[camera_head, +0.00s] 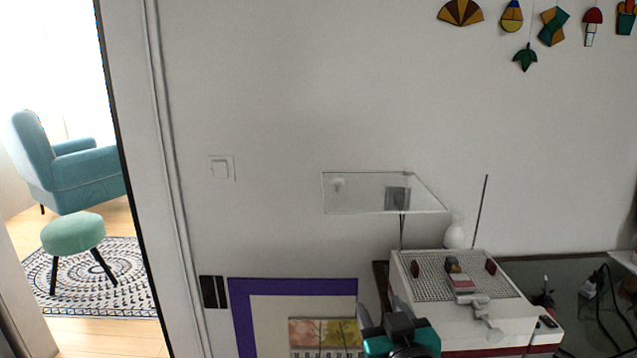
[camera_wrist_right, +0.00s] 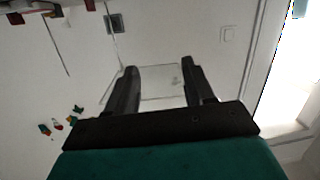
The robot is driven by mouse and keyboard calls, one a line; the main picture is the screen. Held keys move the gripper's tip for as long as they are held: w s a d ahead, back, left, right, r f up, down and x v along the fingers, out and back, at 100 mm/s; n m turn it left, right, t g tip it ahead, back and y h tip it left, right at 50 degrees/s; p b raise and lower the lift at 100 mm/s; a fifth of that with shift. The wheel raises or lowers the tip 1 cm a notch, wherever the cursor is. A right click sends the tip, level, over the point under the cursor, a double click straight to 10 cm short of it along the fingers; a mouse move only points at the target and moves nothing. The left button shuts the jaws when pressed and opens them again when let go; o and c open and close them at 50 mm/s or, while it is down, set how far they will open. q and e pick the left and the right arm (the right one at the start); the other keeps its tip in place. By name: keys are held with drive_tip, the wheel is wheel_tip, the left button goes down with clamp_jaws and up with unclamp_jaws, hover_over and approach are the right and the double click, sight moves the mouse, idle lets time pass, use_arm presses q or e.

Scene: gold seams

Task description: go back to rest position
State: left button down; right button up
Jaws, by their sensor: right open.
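My right gripper (camera_head: 383,312) shows at the bottom of the head view, in front of the wall and to the left of a white box-like machine. Its teal and black body is partly cut off by the lower edge. In the right wrist view its two dark fingers (camera_wrist_right: 158,68) stand apart with nothing between them. My left gripper is not in view.
The white machine (camera_head: 430,278) with a grid top and small red parts stands on a dark table (camera_head: 590,312) with black cables (camera_head: 603,300). A purple-framed picture (camera_head: 241,310) is at lower left.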

drive_tip(key=s+d+f+g, duration=0.4)
drive_tip(key=s+f, duration=0.1)
drive_tip(key=s, duration=0.4)
drive_tip(key=s+d+f+g+h, duration=0.1)
drive_tip(key=s+d+f+g, duration=0.25)
drive_tip(key=s+f, duration=0.4)
drive_tip(key=s+d+f+g, duration=0.3)
drive_tip(key=s+f+g, duration=0.15)
drive_tip(key=s, duration=0.55)
drive_tip(key=w+a+f+t+y, duration=0.1)
drive_tip(key=w+a+f+t, duration=0.1)
drive_tip(key=w+f+t, duration=0.4)
drive_tip(key=shift+w+a+f+t, duration=0.35)
drive_tip(key=shift+w+f, duration=0.25)
drive_tip(key=shift+f, duration=0.25)
